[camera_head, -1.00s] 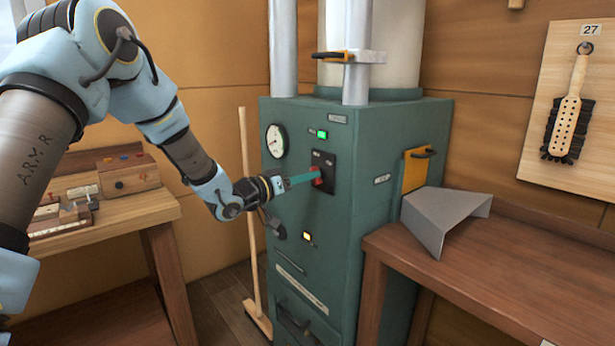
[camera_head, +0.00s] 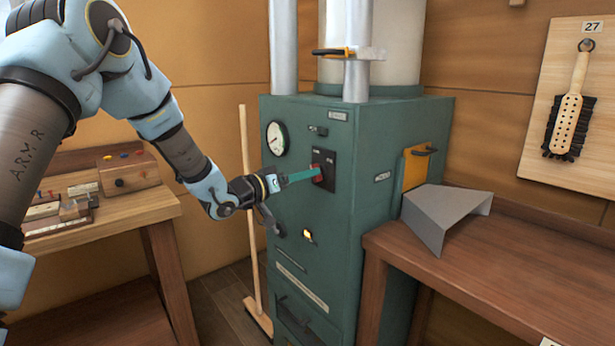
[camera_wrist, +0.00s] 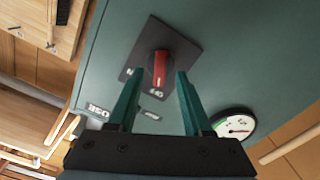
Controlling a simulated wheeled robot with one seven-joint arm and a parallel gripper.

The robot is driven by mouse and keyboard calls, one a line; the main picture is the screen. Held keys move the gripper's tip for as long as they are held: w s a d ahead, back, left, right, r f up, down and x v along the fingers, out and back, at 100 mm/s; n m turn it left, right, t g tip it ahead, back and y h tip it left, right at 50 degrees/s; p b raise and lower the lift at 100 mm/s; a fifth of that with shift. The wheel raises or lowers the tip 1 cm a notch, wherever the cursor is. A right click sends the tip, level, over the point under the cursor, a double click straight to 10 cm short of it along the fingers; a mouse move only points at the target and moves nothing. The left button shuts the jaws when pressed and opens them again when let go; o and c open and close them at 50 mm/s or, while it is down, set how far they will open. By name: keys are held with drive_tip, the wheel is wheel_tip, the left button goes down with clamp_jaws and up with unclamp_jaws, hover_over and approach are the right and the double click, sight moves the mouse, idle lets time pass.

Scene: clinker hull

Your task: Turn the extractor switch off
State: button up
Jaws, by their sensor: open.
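The extractor is a tall green cabinet (camera_head: 345,220) with a black switch plate (camera_head: 329,168) on its front. A red switch handle (camera_head: 317,171) sits on that plate and also shows in the wrist view (camera_wrist: 160,68). In the wrist view the handle points towards one of the plate's small white labels; I cannot read them surely. My gripper (camera_wrist: 157,78) is open, its teal fingers standing on either side of the handle with gaps visible. In the head view the fingers (camera_head: 314,174) reach the plate and partly cover the handle. The small indicator above the plate (camera_head: 318,131) is dark.
A round gauge (camera_head: 276,139) is left of the plate, and an amber lamp (camera_head: 308,236) glows below. A wooden-handled broom (camera_head: 250,220) stands left of the cabinet. A grey bent sheet (camera_head: 440,215) lies on the right bench (camera_head: 490,270).

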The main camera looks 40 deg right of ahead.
drive_tip(key=a+b, duration=0.2)
drive_tip(key=a, duration=0.7)
drive_tip(key=shift+w+a, duration=0.25)
drive_tip(key=shift+a, duration=0.05)
drive_tip(key=w+a+f+n+t+y, duration=0.3)
drive_tip(key=w+a+t+y, duration=0.25)
drive_tip(key=w+a, duration=0.4)
drive_tip(key=w+a+f+n+t+y, duration=0.1)
drive_tip(key=a+y, duration=0.1)
drive_tip(key=a, duration=0.4)
drive_tip(key=w+a+f+n+t+y+p, duration=0.1)
drive_tip(key=w+a+n+y, duration=0.1)
drive_tip(key=a, duration=0.3)
drive_tip(key=w+a+f+n+t+y, duration=0.1)
drive_tip(key=a+y, duration=0.2)
drive_tip(key=a, duration=0.3)
drive_tip(key=s+a+f+n+g+y, duration=0.1)
drive_tip(key=s+a+y, duration=0.1)
drive_tip(key=a, duration=0.4)
drive_tip(key=s+a+f+n+y, duration=0.1)
drive_tip(key=s+a, duration=0.1)
drive_tip(key=a, duration=0.3)
drive_tip(key=s+a+n+g+y, duration=0.2)
drive_tip(key=s+a+g, duration=0.3)
drive_tip(key=s+a, duration=0.5)
drive_tip(key=s+n, duration=0.1)
drive_tip(key=s, duration=0.1)
drive_tip(key=shift+s+f+p, duration=0.25)
drive_tip(key=shift+s+p, duration=0.1)
